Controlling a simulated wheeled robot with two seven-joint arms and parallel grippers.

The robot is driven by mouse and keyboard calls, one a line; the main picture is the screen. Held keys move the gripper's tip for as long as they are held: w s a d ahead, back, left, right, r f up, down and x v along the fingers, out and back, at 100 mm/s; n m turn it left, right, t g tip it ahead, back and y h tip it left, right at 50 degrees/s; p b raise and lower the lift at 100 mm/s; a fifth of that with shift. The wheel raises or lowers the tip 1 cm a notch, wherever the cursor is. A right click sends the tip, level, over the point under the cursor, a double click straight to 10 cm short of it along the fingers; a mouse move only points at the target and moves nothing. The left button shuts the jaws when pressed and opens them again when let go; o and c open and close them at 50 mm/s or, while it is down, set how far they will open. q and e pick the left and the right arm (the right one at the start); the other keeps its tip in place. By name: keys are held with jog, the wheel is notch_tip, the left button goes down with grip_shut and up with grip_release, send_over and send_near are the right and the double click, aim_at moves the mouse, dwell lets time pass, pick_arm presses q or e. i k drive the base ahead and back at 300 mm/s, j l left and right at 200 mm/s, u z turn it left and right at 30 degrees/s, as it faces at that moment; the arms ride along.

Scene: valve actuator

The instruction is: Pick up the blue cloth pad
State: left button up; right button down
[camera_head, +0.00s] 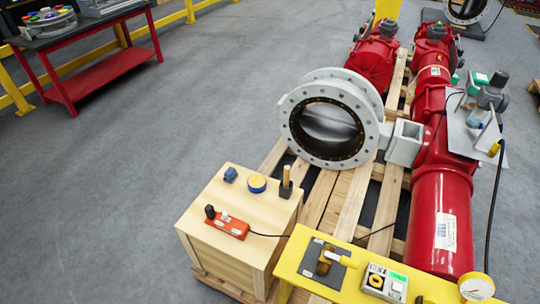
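The blue cloth pad (230,174) is a small dark blue bundle. It lies on the top of a light wooden box (213,202), near the box's back left edge. A round yellow tin with a blue top (257,183) stands to its right, apart from it. Neither of my grippers shows in the head view.
A wooden-handled tool (286,184) and an orange switch box (227,223) with a cable share the box top. A yellow bench (300,252) stands at front right. A grey flanged valve (328,120) and red actuator (440,215) sit on pallets behind.

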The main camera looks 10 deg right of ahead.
aim_at(231, 174)
jog(key=i+j, duration=0.15)
jog(key=j, duration=0.2)
jog(key=i+j+z, duration=0.1)
jog(key=j, duration=0.3)
jog(key=i+j, duration=0.25)
jog(key=i+j+z, duration=0.15)
jog(key=j, duration=0.35)
jog(key=i+j, duration=0.15)
jog(key=j, duration=0.25)
jog(key=i+j+z, duration=0.1)
jog(key=j, duration=0.3)
jog(key=i+j, duration=0.15)
jog(key=j, duration=0.25)
